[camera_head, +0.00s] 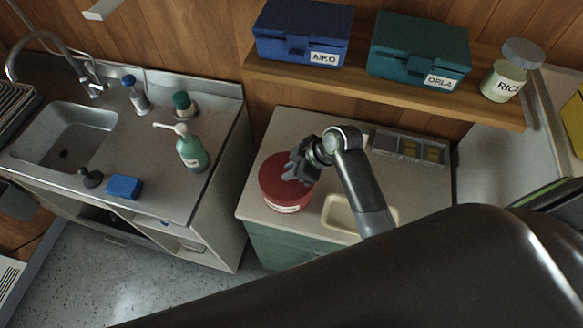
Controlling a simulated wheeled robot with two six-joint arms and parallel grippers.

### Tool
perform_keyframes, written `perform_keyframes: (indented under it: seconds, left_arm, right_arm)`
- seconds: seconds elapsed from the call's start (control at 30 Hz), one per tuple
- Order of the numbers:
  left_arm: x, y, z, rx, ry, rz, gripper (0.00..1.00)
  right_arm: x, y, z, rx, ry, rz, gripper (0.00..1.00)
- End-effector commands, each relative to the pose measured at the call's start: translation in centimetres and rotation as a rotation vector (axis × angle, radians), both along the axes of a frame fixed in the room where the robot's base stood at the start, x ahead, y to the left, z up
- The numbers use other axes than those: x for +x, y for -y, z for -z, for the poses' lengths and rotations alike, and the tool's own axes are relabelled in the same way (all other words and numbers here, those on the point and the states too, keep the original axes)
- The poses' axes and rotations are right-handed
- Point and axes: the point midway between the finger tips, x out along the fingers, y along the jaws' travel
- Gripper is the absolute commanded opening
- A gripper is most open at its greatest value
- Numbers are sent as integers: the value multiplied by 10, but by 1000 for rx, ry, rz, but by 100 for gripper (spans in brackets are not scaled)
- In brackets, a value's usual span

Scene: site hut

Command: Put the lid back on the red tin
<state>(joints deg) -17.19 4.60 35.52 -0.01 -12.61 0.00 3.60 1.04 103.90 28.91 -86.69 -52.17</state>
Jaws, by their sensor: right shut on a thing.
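The red tin (286,204) stands upright on the pale counter, left of its middle, with a light label on its front. A red round top, which looks like the lid (274,170), is over the tin. My right gripper (298,170) is at the right part of this top, shut on the lid. The fingers hide part of the top, and I cannot tell whether the lid sits flush on the rim. My left gripper is not in view.
A cream tray (338,214) and a grey divided box (411,147) are on the same counter (257,213). Above it, a wooden shelf (390,88) holds a blue box (302,30), a teal box (417,48) and a rice jar (503,82). A sink counter (163,189) is left, across a gap.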

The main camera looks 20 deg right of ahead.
Motion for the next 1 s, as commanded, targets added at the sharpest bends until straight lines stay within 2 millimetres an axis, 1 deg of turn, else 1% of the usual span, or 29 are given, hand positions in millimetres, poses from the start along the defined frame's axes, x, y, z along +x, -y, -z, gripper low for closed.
perform_keyframes:
  seconds: [0.3,0.33,0.5,0.53,0.7,0.77,0.87,0.9,1.0]
  left_arm:
    - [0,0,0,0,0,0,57]
    - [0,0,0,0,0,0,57]
    - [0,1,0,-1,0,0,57]
    - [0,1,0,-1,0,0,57]
    - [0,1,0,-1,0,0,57]
    - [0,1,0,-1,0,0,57]
    - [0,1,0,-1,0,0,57]
    - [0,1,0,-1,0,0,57]
    - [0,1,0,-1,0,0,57]
  right_arm:
    - [0,0,0,0,0,0,0]
    - [0,0,0,0,0,0,19]
    - [0,0,0,0,0,0,42]
    - [0,0,0,0,0,0,44]
    - [0,0,0,0,0,0,44]
    - [0,0,0,0,0,0,50]
    - [0,0,0,0,0,0,63]
    - [0,0,0,0,0,0,65]
    - [0,0,0,0,0,0,65]
